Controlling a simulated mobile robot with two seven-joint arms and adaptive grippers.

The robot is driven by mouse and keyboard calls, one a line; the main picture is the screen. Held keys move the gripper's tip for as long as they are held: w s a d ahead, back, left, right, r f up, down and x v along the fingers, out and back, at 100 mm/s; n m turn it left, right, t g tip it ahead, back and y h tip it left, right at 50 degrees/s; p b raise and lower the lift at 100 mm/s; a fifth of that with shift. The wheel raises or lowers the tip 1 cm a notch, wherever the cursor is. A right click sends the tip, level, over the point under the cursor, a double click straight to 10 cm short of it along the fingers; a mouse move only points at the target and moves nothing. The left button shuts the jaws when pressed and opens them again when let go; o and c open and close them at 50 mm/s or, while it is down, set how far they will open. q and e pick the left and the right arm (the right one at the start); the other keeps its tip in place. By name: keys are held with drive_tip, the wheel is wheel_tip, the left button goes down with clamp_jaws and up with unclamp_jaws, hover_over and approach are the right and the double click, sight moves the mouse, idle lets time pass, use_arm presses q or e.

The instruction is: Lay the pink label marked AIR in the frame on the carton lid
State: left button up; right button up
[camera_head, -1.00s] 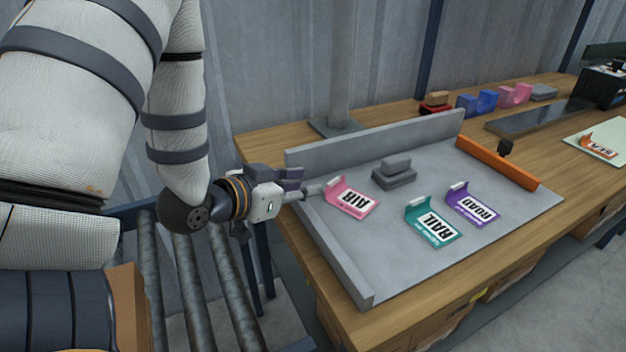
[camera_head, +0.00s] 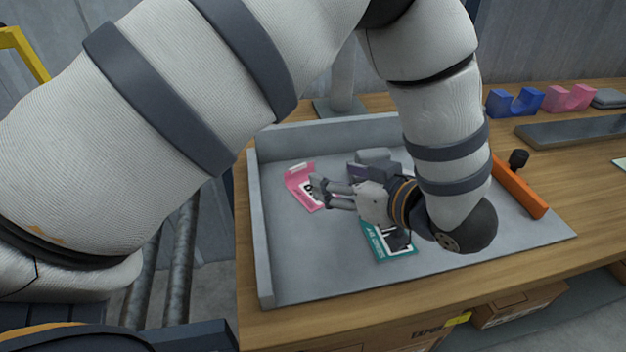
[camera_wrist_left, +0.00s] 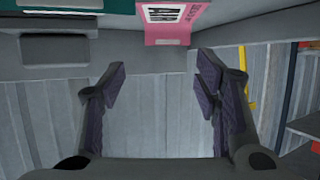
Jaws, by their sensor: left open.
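The pink label marked AIR (camera_head: 303,188) lies on the grey tray (camera_head: 320,262) near its left wall, its back edge curled up. It also shows at the top of the left wrist view (camera_wrist_left: 178,20). My left gripper (camera_head: 322,191) is open and empty, its fingers pointing left and hiding part of the label in the head view. In the left wrist view the two fingers (camera_wrist_left: 160,82) stand apart with nothing between them. I cannot make out the frame on a carton lid. My right gripper is not in view.
A teal label (camera_head: 378,240) lies on the tray, partly under my left arm. A grey block (camera_head: 374,157) stands behind the gripper. An orange bar (camera_head: 520,188) lies along the tray's right side. Blue (camera_head: 515,103) and pink (camera_head: 569,97) holders stand at the back right.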

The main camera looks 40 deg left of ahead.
sight(301, 180)
use_arm(q)
drive_tip(key=x, duration=0.7)
drive_tip(key=s+x, duration=0.1)
drive_tip(key=x, duration=0.3)
drive_tip(key=shift+a+r, duration=0.25)
drive_tip(key=shift+a, duration=0.3)
drive_tip(key=c, duration=0.9)
drive_tip(key=shift+o, duration=0.2)
drive_tip(key=shift+r, duration=0.15)
